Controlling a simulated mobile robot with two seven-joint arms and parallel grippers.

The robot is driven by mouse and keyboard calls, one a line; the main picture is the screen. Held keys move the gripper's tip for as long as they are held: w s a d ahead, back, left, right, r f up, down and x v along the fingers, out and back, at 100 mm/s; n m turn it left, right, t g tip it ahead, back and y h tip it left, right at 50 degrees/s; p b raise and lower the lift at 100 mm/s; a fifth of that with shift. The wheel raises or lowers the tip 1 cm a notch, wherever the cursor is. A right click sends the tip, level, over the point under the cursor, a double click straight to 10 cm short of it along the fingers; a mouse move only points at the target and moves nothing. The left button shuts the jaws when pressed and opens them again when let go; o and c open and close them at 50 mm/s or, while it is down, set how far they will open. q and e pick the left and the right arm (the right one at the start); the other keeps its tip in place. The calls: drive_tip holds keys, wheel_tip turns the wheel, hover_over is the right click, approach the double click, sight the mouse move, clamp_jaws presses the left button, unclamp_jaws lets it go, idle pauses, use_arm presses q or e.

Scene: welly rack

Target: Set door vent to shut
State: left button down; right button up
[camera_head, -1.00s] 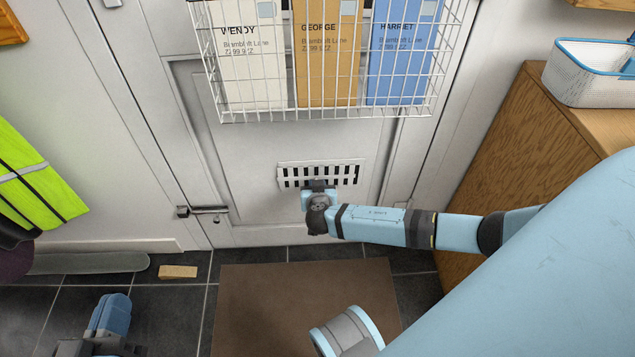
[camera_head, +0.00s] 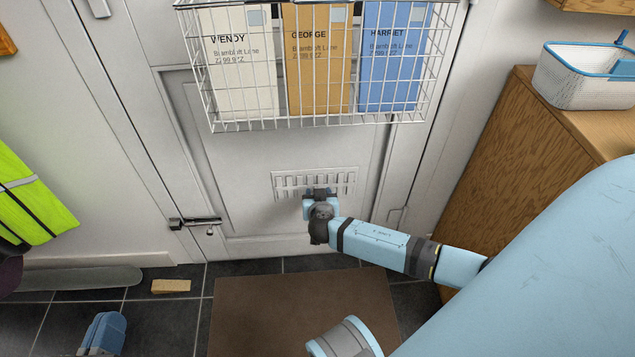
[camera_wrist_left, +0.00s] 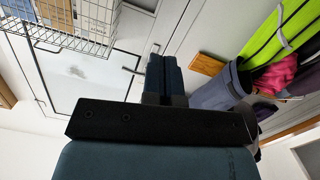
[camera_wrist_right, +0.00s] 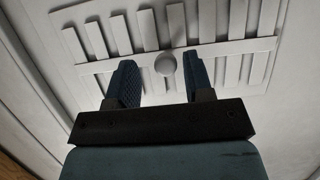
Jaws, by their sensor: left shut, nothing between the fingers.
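The door vent (camera_head: 341,182) is a pale slatted grille low on the white door. Its slots look light grey, with no dark gaps, in the head view. In the right wrist view the grille (camera_wrist_right: 210,62) shows pale panels and a small round knob (camera_wrist_right: 166,64). My right gripper (camera_wrist_right: 160,75) is open at the grille, one finger on each side of the knob, with gaps visible. It hides the vent's lower middle in the head view (camera_head: 319,192). My left gripper (camera_head: 107,325) is shut and empty, low at the left; its closed fingers show in the left wrist view (camera_wrist_left: 164,75).
A wire basket (camera_head: 310,122) with several labelled parcels hangs on the door above the vent. A bolt (camera_head: 195,222) is at the door's left. A wooden cabinet (camera_head: 500,150) bearing a white basket (camera_head: 585,80) stands right. A brown mat (camera_head: 300,310) and wooden block (camera_head: 171,286) lie on the floor.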

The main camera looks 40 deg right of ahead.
drive_tip(key=shift+a, duration=0.1)
use_arm(q)
wheel_tip(320, 180, up, 6)
drive_tip(key=t+p, duration=0.2)
drive_tip(key=p, duration=0.2)
drive_tip(key=shift+a+n, duration=0.25)
drive_tip(key=shift+n, duration=0.15)
use_arm(e)
drive_tip(key=v, duration=1.3)
drive_tip(key=shift+s+r, duration=0.25)
drive_tip(key=shift+s, duration=0.05)
drive_tip(key=shift+a, duration=0.1)
